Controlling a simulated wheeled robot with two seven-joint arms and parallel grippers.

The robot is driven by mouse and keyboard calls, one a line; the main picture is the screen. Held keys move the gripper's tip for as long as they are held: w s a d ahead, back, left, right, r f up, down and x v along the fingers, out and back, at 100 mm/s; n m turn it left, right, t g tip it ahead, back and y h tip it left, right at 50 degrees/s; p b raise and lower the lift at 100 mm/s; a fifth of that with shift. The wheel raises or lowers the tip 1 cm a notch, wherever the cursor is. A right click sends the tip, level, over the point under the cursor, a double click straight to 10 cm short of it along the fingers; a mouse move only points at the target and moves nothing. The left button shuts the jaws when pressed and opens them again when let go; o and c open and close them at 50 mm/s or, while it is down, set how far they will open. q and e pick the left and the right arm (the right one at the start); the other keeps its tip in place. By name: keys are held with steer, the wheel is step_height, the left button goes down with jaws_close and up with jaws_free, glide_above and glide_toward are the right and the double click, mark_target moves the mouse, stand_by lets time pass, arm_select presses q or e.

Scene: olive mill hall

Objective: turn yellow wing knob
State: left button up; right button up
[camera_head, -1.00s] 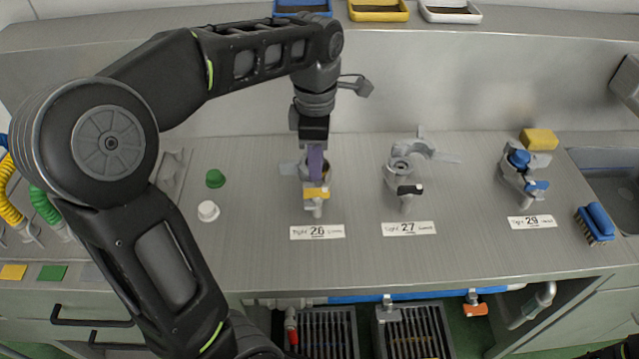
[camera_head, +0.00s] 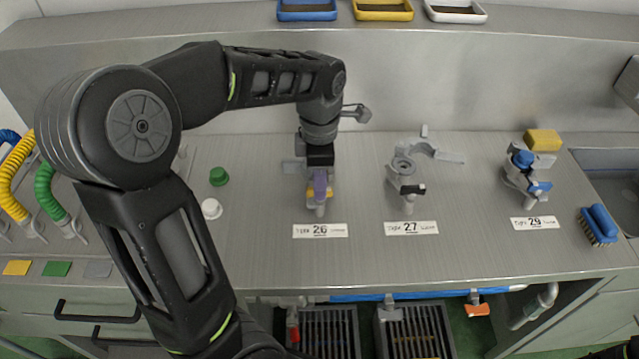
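The yellow wing knob (camera_head: 329,192) is on the fitting behind the label 26 (camera_head: 320,231). Only small yellow parts of it show beside and below my gripper. The fitting's grey spout (camera_head: 320,209) shows just below the fingers.
To the right stand a fitting with a black knob (camera_head: 412,189) behind label 27 and one with blue parts (camera_head: 541,187) behind label 29. A green cap (camera_head: 219,176) and a white cap (camera_head: 212,209) lie left. A blue brush (camera_head: 598,225) lies far right.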

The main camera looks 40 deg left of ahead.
arm_select(q)
steer(key=shift+f, duration=0.8)
jaws_close()
